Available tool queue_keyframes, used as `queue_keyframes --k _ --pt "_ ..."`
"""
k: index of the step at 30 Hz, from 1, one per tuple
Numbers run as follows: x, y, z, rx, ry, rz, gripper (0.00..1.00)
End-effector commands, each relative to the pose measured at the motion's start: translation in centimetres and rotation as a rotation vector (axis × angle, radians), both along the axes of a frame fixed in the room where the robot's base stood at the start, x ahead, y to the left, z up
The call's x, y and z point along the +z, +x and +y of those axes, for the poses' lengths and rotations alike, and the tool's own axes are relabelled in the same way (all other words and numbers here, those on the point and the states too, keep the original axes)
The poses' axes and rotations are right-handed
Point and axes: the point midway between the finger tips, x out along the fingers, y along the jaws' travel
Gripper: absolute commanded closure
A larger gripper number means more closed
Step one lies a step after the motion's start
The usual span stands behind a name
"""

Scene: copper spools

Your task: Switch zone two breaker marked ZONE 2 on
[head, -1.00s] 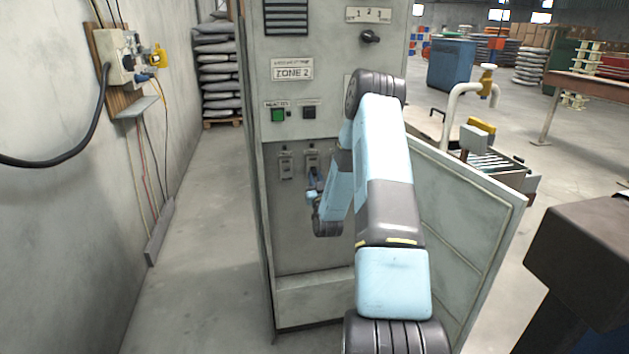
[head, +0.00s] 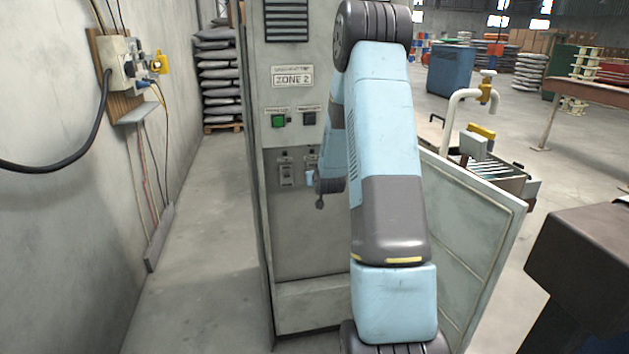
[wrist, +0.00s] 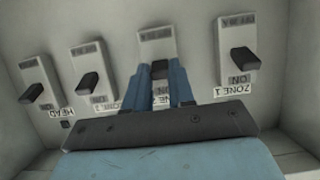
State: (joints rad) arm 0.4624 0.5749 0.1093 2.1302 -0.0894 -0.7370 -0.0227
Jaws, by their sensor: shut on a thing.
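In the wrist view several breakers stand in a row, each with a dark lever. The ZONE 2 breaker (wrist: 157,42) is in front of my gripper (wrist: 160,75). My blue fingers are shut on its dark lever (wrist: 160,71), one on each side. Its label is partly hidden by the fingers, with a 2 showing. The ZONE 1 breaker (wrist: 231,42) is to its right and the HEAD breaker (wrist: 36,80) at far left.
The cabinet bears a ZONE 2 plate (head: 293,77) and a green button (head: 278,121). Its door (head: 470,215) stands open to the right, beside my arm. The concrete wall (head: 60,230) is at left, with clear floor between. A dark block (head: 585,250) stands at right.

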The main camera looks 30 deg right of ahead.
Motion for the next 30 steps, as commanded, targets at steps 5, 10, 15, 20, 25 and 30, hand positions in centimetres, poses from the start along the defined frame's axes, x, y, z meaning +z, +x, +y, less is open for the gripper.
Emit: queue_keyframes --k 5,10,15,20,25,30 --pt "0.9 0.51 0.09 0.005 0.022 0.081 1.0" --pt "1.11 0.66 0.02 0.004 0.041 0.143 1.0" --pt "1.26 0.73 -0.01 0.003 0.052 0.179 1.0" --pt "1.34 0.78 -0.03 0.004 0.055 0.191 1.0" --pt "1.36 0.81 -0.05 0.003 0.056 0.194 1.0" --pt "1.38 0.82 -0.05 0.004 0.055 0.193 1.0"
